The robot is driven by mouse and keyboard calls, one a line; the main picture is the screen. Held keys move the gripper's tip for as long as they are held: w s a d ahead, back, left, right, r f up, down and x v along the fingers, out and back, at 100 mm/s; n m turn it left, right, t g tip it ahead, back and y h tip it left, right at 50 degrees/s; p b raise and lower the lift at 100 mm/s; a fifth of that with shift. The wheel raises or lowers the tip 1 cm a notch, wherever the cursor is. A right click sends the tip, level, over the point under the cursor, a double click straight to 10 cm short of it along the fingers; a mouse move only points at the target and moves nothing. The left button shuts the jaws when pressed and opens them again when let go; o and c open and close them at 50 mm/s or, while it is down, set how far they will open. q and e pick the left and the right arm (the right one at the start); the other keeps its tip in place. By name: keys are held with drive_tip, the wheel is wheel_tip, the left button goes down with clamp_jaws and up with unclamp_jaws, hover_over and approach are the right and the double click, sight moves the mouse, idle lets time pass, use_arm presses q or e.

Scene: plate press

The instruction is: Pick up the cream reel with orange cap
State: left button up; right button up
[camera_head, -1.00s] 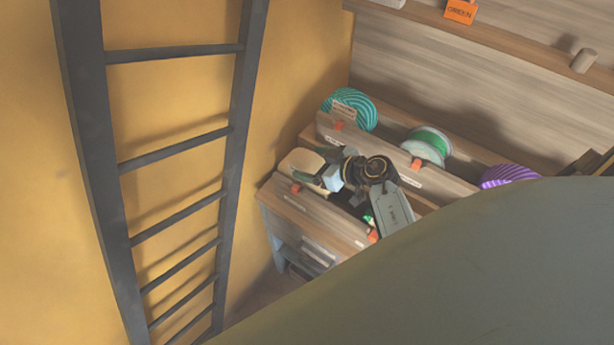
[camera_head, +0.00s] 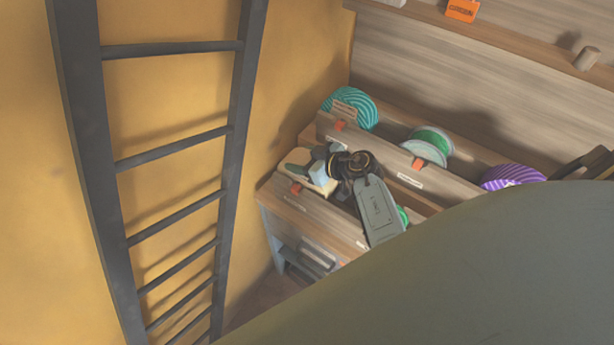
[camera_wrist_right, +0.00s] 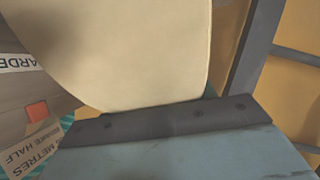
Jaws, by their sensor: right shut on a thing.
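The cream reel (camera_head: 322,186) sits at the left end of the front rack row in the head view, partly covered by my right gripper (camera_head: 306,171). My right gripper is shut on the cream reel. In the right wrist view the pale cream face of the reel (camera_wrist_right: 140,50) fills the upper middle, close against the dark edge of the gripper (camera_wrist_right: 165,122). I cannot make out an orange cap on it. Whether the reel is clear of the rack is hard to tell. My left gripper is not in view.
A stepped wooden rack (camera_head: 300,208) holds a teal reel (camera_head: 352,106), a green-and-white reel (camera_head: 428,146) and a purple reel (camera_head: 512,176). Another green reel (camera_head: 403,215) shows beside my right arm. A dark ladder (camera_head: 235,110) stands against the yellow wall at left.

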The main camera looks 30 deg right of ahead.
clamp_jaws()
drive_tip(key=shift+w+r, duration=0.1)
